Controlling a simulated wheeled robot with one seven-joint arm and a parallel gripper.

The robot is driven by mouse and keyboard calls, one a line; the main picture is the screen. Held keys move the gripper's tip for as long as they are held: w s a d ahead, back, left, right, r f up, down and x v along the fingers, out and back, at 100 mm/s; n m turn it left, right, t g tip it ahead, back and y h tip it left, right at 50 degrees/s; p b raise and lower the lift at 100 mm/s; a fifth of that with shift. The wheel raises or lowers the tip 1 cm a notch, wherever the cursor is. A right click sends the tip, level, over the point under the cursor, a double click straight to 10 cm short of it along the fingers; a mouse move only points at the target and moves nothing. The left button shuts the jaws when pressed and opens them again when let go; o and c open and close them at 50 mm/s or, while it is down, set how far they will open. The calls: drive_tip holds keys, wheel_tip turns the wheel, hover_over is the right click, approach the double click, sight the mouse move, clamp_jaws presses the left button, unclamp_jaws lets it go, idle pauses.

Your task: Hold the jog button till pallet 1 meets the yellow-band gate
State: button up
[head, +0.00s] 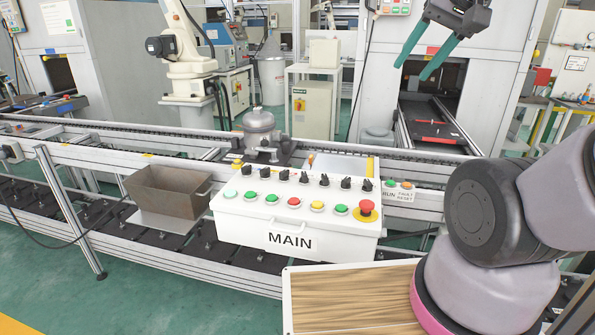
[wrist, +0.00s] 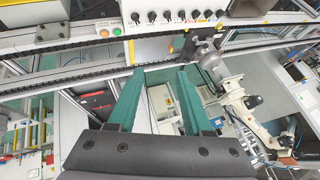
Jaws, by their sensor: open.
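The white MAIN control box (head: 290,238) stands in front of the conveyor (head: 120,137). Its face has several buttons: green, red, yellow and a red emergency stop (head: 366,208). I cannot read which is the jog button. A grey compressor (head: 259,128) sits on a dark pallet (head: 270,155) on the conveyor, behind the box; no pallet number is readable. A yellow upright piece (head: 371,166) stands right of the pallet, apart from it; it may be the yellow-band gate. My gripper (head: 416,71) is open and empty, high at the upper right, away from the box. Its teal fingers also show in the wrist view (wrist: 160,72).
A brown bin (head: 168,190) stands left of the box. Green and orange run and fault-reset buttons (head: 398,184) are on the conveyor rail to its right. A wooden-topped surface (head: 345,297) lies in front. A white robot arm (head: 188,50) stands behind the conveyor.

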clamp_jaws()
idle(1.8)
